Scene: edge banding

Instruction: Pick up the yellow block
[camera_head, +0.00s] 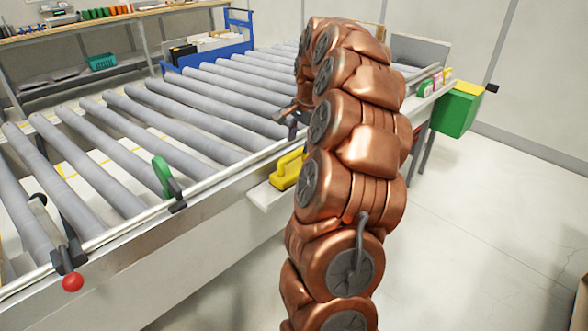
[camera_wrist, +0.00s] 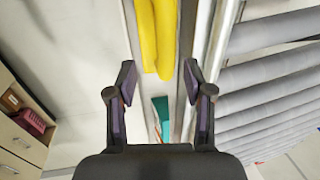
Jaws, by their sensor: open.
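The yellow block (camera_head: 286,170) sits on a narrow pale ledge along the near side of the roller conveyor, partly hidden behind my copper arm. In the wrist view, a long yellow piece, which looks like the same block (camera_wrist: 157,38), runs from the top edge down to just beyond the fingertips. My gripper (camera_wrist: 158,82) is open, with its two dark fingers spread to either side of the block's line. Nothing is held between them. In the head view I cannot make out the gripper clearly behind the arm.
The roller conveyor (camera_head: 190,120) fills the left and middle. A green handle (camera_head: 161,175) and a red knob (camera_head: 73,282) are on its near side. A green box (camera_head: 455,113) hangs at the far end. A teal piece (camera_wrist: 161,118) shows between the fingers.

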